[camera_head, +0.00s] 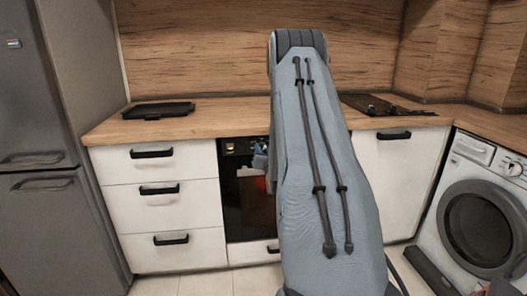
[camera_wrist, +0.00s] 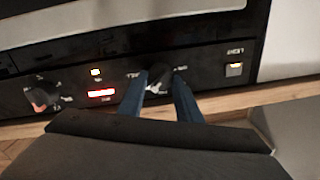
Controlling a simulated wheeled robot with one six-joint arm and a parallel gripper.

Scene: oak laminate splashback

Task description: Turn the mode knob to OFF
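The black oven control panel (camera_wrist: 70,72) fills the upper wrist view. A dark knob (camera_wrist: 159,77) with a pale mark sits on it between the two blue fingertips of my gripper (camera_wrist: 160,84). The fingers stand on either side of this knob; I cannot tell whether they touch it. A second knob (camera_wrist: 42,98) with a red tint is to the left. Printed labels around both knobs are too blurred to read, so I cannot tell which is the mode knob. In the head view, my arm hides most of the gripper and part of the oven (camera_head: 238,200).
White drawers (camera_head: 160,190) flank the oven on the left, a white cabinet (camera_head: 400,185) on the right. A dark tray (camera_head: 158,110) lies on the wooden counter (camera_head: 215,118).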

